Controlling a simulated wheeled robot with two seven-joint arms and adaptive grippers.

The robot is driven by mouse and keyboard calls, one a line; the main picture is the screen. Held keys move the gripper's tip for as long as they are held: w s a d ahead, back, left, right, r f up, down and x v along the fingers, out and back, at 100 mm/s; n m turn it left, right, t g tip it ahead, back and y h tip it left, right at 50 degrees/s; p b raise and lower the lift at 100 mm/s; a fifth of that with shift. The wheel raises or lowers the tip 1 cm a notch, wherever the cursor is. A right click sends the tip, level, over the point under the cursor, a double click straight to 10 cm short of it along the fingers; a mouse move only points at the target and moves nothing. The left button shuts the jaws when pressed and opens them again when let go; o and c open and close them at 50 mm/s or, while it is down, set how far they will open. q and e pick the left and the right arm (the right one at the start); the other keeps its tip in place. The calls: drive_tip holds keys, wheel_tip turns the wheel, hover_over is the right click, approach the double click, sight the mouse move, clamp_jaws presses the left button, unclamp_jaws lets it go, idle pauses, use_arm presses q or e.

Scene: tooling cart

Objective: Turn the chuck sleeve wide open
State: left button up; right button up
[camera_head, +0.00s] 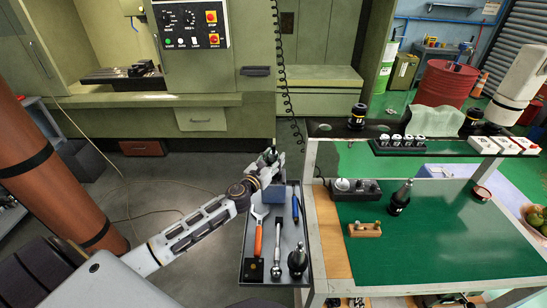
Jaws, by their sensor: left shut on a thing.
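My left gripper (268,163) is above the far end of the dark side tray, over a blue-grey block (273,195). It is shut on a small dark piece (270,153), which I take to be the chuck sleeve; the fingers hide most of it. I cannot tell how far the sleeve is turned. My right arm comes in at the upper right; its gripper (492,127) is small and dark near the rear shelf, and its fingers cannot be made out.
The dark tray (258,205) holds an orange-handled wrench (258,235), a ratchet (278,255) and a dark tool holder (297,260). On the green mat (440,240) stand a tapered holder (401,198) and a wooden block (364,229). The mat's middle is clear.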

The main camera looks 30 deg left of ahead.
use_arm(q)
drive_tip(key=shift+n+y+p, duration=0.35)
drive_tip(key=shift+n+y, duration=0.35)
drive_tip(key=shift+y, duration=0.4)
drive_tip(key=o, duration=1)
drive_tip(key=shift+o, duration=0.2)
drive_tip(key=shift+s, duration=0.15)
drive_tip(key=s, duration=1.1)
drive_tip(key=shift+s+d, duration=0.3)
drive_tip(key=shift+d, duration=0.15)
